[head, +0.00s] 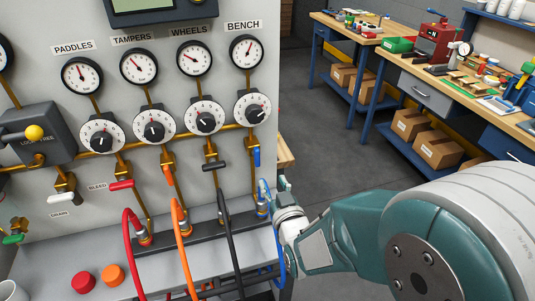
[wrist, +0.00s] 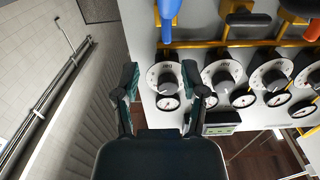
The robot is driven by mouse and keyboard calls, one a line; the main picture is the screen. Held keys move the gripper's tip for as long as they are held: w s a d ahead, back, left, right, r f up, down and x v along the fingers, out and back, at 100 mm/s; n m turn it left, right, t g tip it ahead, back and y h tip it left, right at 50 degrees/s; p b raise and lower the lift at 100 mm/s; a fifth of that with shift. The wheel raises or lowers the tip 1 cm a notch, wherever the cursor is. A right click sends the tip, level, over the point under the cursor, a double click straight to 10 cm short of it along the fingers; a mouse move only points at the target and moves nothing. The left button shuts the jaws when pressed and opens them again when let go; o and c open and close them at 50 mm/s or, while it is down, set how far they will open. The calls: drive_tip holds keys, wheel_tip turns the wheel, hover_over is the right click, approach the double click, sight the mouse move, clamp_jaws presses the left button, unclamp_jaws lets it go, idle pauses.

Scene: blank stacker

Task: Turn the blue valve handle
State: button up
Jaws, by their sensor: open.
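The blue valve handle (head: 257,157) sits upright at the right end of the row of valves, below the BENCH dial. In the wrist view the blue handle (wrist: 168,12) is at the top edge, partly cut off. My gripper (head: 273,188) is just below and to the right of the handle in the head view, in front of the panel's right edge. In the wrist view my gripper (wrist: 162,82) is open, its two fingers spread apart with nothing between them but the panel and a dial behind. The handle lies beyond the fingertips, and I see no contact.
Orange (head: 168,174), red (head: 121,185) and black (head: 213,166) handles stand to the left. Coloured hoses, including a black one (head: 229,240), hang below the panel. A workbench (head: 345,32) with boxes is at the back right. Grey floor is clear right of the panel.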

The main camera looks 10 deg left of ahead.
sight(259, 157)
drive_tip(key=w+a, duration=0.4)
drive_tip(key=shift+w+a+f, duration=0.1)
drive_tip(key=shift+a+f, duration=0.05)
drive_tip(key=x, duration=0.3)
drive_tip(key=d+x, duration=0.1)
drive_tip(key=shift+w+a, duration=0.2)
drive_tip(key=shift+w, duration=0.3)
drive_tip(key=shift+w+a, duration=0.25)
drive_tip(key=shift+a, duration=0.3)
drive_tip(key=shift+d, duration=0.15)
clamp_jaws()
